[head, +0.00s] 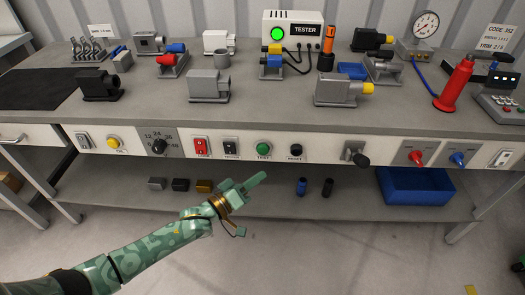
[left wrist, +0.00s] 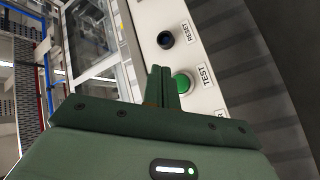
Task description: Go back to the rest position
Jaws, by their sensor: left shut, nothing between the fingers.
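My left gripper (head: 254,181) is at the end of my green arm, which comes in from the lower left in the head view. It is shut and empty, in front of the workbench's front panel and below the green TEST button (head: 263,149). In the left wrist view its shut fingers (left wrist: 161,84) show beside the green TEST button (left wrist: 181,84); I cannot tell whether they touch it. The black RESET button (left wrist: 165,40) is above it in that view. My right gripper is not in view.
The workbench (head: 270,115) carries several grey machine units, a white tester (head: 291,35) with a lit green lamp, a red bottle-like tool (head: 455,85) and a gauge (head: 425,26). A lower shelf holds small blocks and a blue bin (head: 416,188). The floor in front is clear.

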